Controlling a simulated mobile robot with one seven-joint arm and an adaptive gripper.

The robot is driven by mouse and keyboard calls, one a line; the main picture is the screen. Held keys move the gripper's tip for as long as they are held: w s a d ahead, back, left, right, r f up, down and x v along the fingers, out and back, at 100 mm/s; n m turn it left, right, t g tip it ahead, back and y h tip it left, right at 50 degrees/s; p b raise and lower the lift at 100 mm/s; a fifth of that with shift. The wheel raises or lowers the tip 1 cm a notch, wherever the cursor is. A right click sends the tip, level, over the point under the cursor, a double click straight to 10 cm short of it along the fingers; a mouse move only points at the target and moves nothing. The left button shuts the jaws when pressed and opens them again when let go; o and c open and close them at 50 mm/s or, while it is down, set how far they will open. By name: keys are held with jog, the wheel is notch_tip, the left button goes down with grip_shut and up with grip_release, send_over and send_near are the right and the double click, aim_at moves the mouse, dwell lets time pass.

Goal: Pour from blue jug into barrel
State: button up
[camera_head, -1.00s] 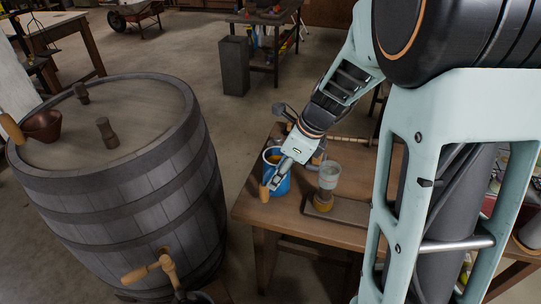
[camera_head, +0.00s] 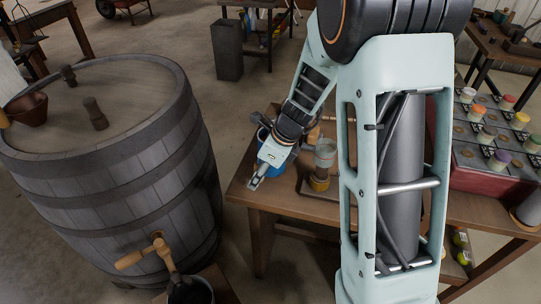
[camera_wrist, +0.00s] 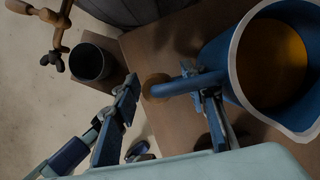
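The blue jug (camera_head: 273,171) stands on the wooden table, largely hidden behind my gripper in the head view. The wrist view shows the jug (camera_wrist: 238,45) upright at the right, with amber liquid inside. Its side handle (camera_wrist: 155,87) points left and has a wooden grip, seen end-on. My gripper (camera_head: 255,184) is low beside the jug. In the wrist view my gripper (camera_wrist: 168,82) is open, with one finger on either side of the grip. I cannot tell whether the fingers touch it. The large grey barrel (camera_head: 125,170) stands left of the table, with a copper funnel (camera_head: 28,109) on its top.
A wooden tap (camera_head: 145,252) sticks out of the barrel above a dark bucket (camera_head: 190,290). A clear beaker (camera_head: 325,152) stands just right of the jug. Several coloured jars (camera_head: 498,160) stand on the red case at the right. Floor shows between barrel and table.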

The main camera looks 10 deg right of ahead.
jog(key=shift+r, duration=0.1)
jog(key=shift+c, duration=0.7)
grip_shut()
jog(key=shift+w+r, duration=0.1)
jog(key=shift+r, duration=0.1)
jog(key=shift+r+p, duration=0.3)
jog(key=shift+r, duration=0.35)
jog(key=s+a+r+p, duration=0.3)
jog(key=a+r+p, duration=0.1)
jog(key=a+r, duration=0.7)
jog(key=a, duration=0.2)
jog(key=shift+s+a+r, duration=0.15)
jog(key=shift+a+r, duration=0.1)
jog(key=shift+a, duration=0.05)
